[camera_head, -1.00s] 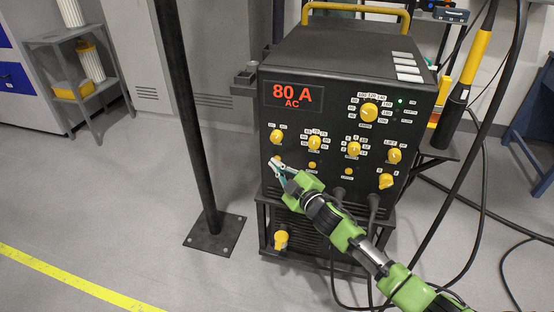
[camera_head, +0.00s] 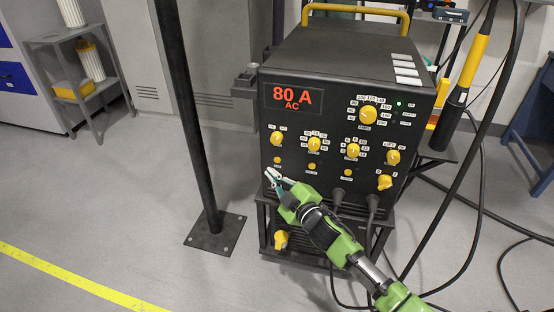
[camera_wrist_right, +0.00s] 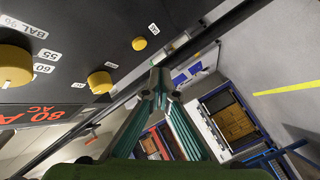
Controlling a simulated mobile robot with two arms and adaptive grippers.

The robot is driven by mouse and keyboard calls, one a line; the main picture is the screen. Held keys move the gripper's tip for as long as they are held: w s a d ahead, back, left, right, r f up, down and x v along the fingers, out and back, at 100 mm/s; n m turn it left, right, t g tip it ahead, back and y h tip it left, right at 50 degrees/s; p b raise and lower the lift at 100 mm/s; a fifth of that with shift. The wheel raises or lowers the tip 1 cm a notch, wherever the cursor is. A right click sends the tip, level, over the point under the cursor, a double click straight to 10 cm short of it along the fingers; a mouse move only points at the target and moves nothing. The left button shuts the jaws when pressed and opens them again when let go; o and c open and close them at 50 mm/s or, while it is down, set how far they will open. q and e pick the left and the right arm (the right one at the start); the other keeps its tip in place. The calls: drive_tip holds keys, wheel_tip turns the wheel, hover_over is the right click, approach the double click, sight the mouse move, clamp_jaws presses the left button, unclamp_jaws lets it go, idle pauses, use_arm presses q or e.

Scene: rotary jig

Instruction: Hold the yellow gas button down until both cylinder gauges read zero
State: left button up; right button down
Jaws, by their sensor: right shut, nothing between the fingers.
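The welding machine's black front panel (camera_head: 330,125) carries several small yellow buttons in a row. A small yellow button (camera_wrist_right: 139,43) also shows in the right wrist view, apart from the fingertips. My right gripper (camera_head: 269,174) is shut and empty, its tips just below and left of the leftmost button, near the panel's left edge. It also shows in the right wrist view (camera_wrist_right: 160,88). My left gripper and the cylinder gauges are not in view.
Yellow knobs, such as the left knob (camera_head: 277,138), sit above the button row. An "80 A AC" display (camera_head: 292,96) is lit red. A dark post (camera_head: 193,120) stands left of the machine. Black cables (camera_head: 373,205) hang at the lower front.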

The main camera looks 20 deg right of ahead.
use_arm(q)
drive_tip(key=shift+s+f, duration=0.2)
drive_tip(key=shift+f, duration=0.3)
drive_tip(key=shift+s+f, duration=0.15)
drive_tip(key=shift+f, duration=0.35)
use_arm(e)
drive_tip(key=shift+s+a, duration=0.6)
drive_tip(key=shift+s, duration=0.3)
